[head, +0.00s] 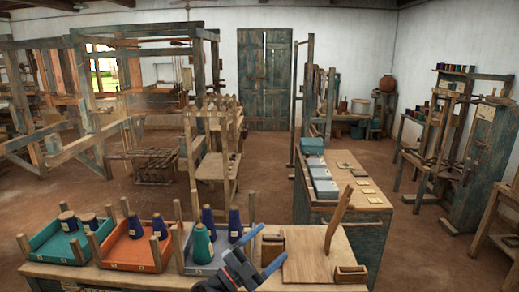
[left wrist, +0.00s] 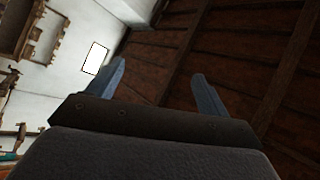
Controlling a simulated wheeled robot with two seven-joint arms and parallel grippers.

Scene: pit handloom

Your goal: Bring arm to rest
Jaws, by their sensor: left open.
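My left gripper (head: 268,248) is at the bottom middle of the head view, above the near bench. Its two blue fingers are spread apart with nothing visible between them. In the left wrist view the fingers (left wrist: 160,76) also stand apart and empty, with the dark timber roof and a white wall behind them. My right gripper shows in neither view.
The near bench holds a teal tray (head: 60,248), an orange tray (head: 128,252) and a grey-blue tray (head: 185,262) with thread cones. A wooden board with an upright post (head: 338,218) lies right of my gripper. A side table (head: 350,209) stands behind; open floor lies beyond.

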